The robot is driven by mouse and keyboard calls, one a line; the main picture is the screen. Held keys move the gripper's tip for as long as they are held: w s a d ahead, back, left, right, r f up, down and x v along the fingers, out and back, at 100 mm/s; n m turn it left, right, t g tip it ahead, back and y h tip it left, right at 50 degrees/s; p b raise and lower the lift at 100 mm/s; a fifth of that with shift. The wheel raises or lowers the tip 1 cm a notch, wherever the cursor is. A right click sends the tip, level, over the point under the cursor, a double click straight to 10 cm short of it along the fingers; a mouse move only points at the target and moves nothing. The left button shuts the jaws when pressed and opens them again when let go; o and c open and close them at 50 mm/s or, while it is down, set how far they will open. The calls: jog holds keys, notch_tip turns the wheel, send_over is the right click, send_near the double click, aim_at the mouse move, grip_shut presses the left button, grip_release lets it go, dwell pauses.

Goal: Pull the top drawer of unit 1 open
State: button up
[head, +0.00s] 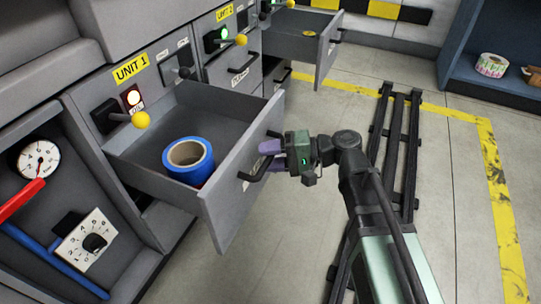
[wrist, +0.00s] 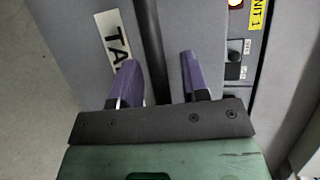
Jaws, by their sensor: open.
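The top drawer of unit 1 (head: 222,208) stands pulled out in the head view, under the yellow UNIT 1 label (head: 130,69). A blue roll (head: 188,161) with a tan core stands inside it. Its dark bar handle (head: 256,174) is on the front face. My gripper (head: 268,156) is at the handle, its purple fingers open. In the wrist view the dark handle (wrist: 150,40) runs between the spread fingertips of my gripper (wrist: 158,62), with visible gaps. Whether a finger touches the handle I cannot tell.
Unit 2's drawer (head: 296,47) also stands open farther back. A yellow-knobbed lever (head: 140,120) and a gauge panel (head: 40,160) are on the left. Dark rails (head: 395,150) run along the floor at right. A blue shelf (head: 470,70) stands back right.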

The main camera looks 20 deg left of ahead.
jog(key=p+v, duration=0.2)
jog(key=v, duration=0.8)
jog(key=shift+w+d, duration=0.15)
jog(key=shift+d, duration=0.2)
jog(key=shift+r, duration=0.1)
